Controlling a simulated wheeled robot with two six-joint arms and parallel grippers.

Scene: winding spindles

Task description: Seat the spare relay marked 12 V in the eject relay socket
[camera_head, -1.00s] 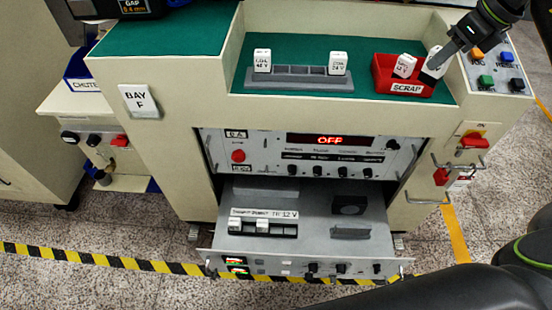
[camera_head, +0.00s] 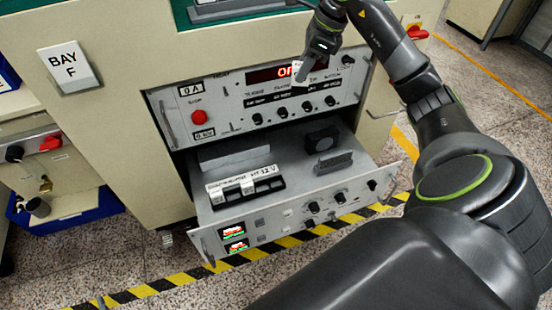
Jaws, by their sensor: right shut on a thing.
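My right gripper (camera_head: 306,66) is shut on a small white relay (camera_head: 298,75) and holds it in front of the display panel, above the open drawer. The marking on the relay is too small to read. In the drawer, a dark socket row (camera_head: 268,186) stands behind the front panel, with a label strip (camera_head: 238,179) ending in "12 V" along its back. White relays (camera_head: 247,186) stand in its left and middle parts; its right part looks dark and empty. The gripper is well above and right of this row. My left gripper is not in view.
The open drawer (camera_head: 290,200) also holds a black block (camera_head: 322,140), a grey ribbed part (camera_head: 333,163) and a flat grey box (camera_head: 233,153). Above it is the panel with knobs and a red button (camera_head: 199,117). My right arm covers the right foreground.

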